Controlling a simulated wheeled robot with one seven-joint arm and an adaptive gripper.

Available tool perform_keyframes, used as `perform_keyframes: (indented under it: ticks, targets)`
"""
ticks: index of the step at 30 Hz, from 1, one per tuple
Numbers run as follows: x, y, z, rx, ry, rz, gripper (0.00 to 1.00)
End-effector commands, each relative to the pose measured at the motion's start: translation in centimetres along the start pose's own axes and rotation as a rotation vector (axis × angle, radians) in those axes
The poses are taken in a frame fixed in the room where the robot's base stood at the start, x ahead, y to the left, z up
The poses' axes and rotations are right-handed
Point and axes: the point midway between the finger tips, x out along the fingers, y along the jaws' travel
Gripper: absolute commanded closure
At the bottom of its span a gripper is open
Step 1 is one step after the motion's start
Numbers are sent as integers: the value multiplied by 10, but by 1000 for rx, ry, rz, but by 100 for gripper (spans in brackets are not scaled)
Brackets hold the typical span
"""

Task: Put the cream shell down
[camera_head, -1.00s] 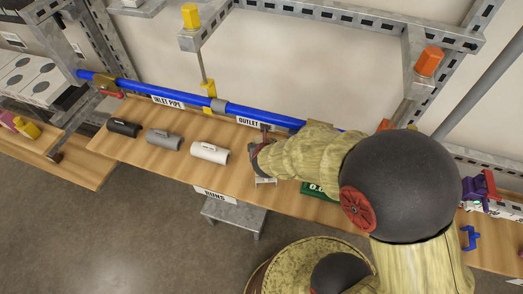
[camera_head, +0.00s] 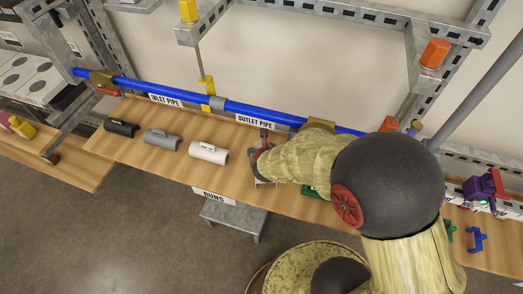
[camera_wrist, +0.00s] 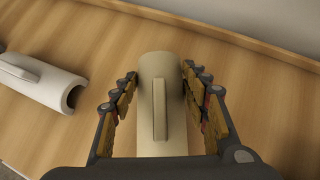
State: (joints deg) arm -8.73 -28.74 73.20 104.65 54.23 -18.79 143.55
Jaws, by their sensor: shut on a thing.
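The cream shell (camera_wrist: 160,105), a half-round piece with a raised rib along its top, lies lengthwise between the fingers of my gripper (camera_wrist: 162,92) in the wrist view. The gripper is shut on it. In the head view my gripper (camera_head: 258,163) is low over the wooden bench, just right of the white shell (camera_head: 209,152). The arm hides most of the cream shell there. I cannot tell whether the shell touches the bench. The white shell also shows at the left in the wrist view (camera_wrist: 40,80), apart from the cream one.
A grey shell (camera_head: 162,139) and a black shell (camera_head: 122,127) lie farther left on the bench (camera_head: 182,168). A blue pipe (camera_head: 150,88) runs along the back above them, with inlet and outlet labels. A small step (camera_head: 235,214) stands below the front edge.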

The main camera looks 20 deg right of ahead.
Motion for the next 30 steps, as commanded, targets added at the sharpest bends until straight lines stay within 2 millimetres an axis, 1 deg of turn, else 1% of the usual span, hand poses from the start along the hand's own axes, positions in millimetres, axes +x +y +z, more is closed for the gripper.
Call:
perform_keyframes:
  ticks: [12,13,22,30]
  targets:
    - [5,0,-5,1,0,0,74]
    - [5,0,-4,1,0,0,54]
    - [4,0,-4,1,0,0,37]
    - [4,0,-4,1,0,0,36]
